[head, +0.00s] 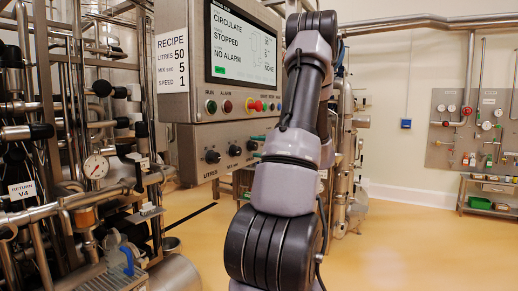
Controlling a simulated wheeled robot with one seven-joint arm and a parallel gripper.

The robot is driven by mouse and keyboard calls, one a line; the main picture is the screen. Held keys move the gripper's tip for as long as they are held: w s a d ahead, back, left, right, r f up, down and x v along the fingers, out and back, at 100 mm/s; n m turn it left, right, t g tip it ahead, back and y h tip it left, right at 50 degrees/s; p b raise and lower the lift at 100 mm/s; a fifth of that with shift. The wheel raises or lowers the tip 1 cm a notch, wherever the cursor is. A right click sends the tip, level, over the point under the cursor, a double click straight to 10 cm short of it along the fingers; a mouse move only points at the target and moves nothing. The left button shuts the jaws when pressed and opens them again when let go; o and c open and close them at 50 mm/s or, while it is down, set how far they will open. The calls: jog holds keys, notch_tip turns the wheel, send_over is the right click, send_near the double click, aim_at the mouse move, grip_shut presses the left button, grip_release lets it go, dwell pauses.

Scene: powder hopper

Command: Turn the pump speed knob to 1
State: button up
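The control panel (180,58) hangs at the upper left of the head view. Its lower box has a row of black knobs: a left knob (212,156), a middle knob (235,150) and a right knob (252,145) beside my arm. The recipe card (172,62) reads litres 50, a middle line 5, and speed 1. My arm hides most of my gripper (258,146). Two small green tips, seemingly its fingertips, show above and below the right knob. I cannot tell whether they touch it.
The screen (243,42) reads circulate, stopped, no alarm. Buttons, including a red one (250,105), sit just above the knob box. Pipes and a gauge (96,166) crowd the left. The floor (400,240) is open at right, before a tool board (475,130).

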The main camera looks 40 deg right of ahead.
jog(key=v, duration=1)
jog(key=shift+s, duration=0.4)
jog(key=shift+d, duration=0.2)
